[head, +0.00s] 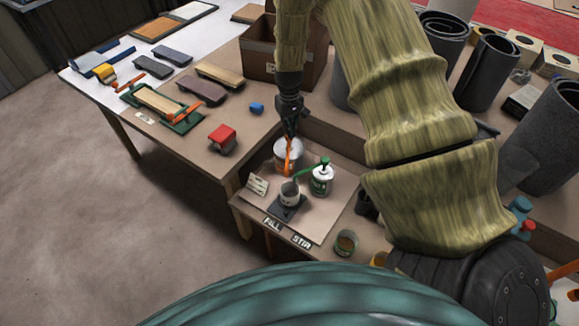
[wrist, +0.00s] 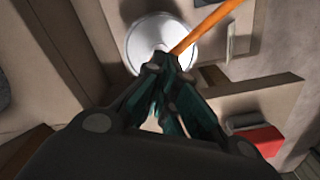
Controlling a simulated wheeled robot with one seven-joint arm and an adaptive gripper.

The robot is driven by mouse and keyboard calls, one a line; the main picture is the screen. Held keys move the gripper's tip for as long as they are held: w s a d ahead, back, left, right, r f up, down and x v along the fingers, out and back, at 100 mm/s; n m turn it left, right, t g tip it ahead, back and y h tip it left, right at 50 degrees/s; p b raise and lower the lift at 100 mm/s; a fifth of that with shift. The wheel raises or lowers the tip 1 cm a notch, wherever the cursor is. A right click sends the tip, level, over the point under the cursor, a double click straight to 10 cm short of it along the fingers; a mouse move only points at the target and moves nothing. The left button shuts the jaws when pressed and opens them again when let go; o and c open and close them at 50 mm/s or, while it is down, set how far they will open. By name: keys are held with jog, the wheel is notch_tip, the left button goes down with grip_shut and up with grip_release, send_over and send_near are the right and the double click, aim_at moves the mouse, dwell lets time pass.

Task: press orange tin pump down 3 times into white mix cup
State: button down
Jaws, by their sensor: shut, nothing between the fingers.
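The tin with the orange pump (head: 279,158) stands at the back of the small work board in the head view. Its orange spout (head: 288,160) reaches forward toward the cup. In the wrist view its round pale lid (wrist: 143,32) and orange spout (wrist: 208,27) show just beyond my fingers. The white mix cup (head: 289,199) stands on a dark pad in front of the tin; the wrist view does not show it clearly. My gripper (head: 290,136) is shut and empty, pointing down over the pump head. Its fingertips (wrist: 161,62) hide the pump's top, so contact is unclear.
A pale slotted card (head: 257,186) lies left. A red-topped block (head: 222,138) and a cardboard box (head: 259,57) stand behind. Dark rolls (head: 487,75) stand right.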

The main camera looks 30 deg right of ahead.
jog(key=shift+f+b, duration=0.5)
jog(key=shift+f, duration=0.65)
jog(key=shift+r, duration=0.15)
jog(key=shift+r+p, duration=1.2)
jog(key=shift+r, duration=0.3)
jog(key=shift+f+b, duration=0.8)
jog(key=shift+f, duration=0.9)
jog(key=shift+r, duration=0.15)
jog(key=shift+r+p, duration=1.15)
jog(key=shift+r, duration=0.45)
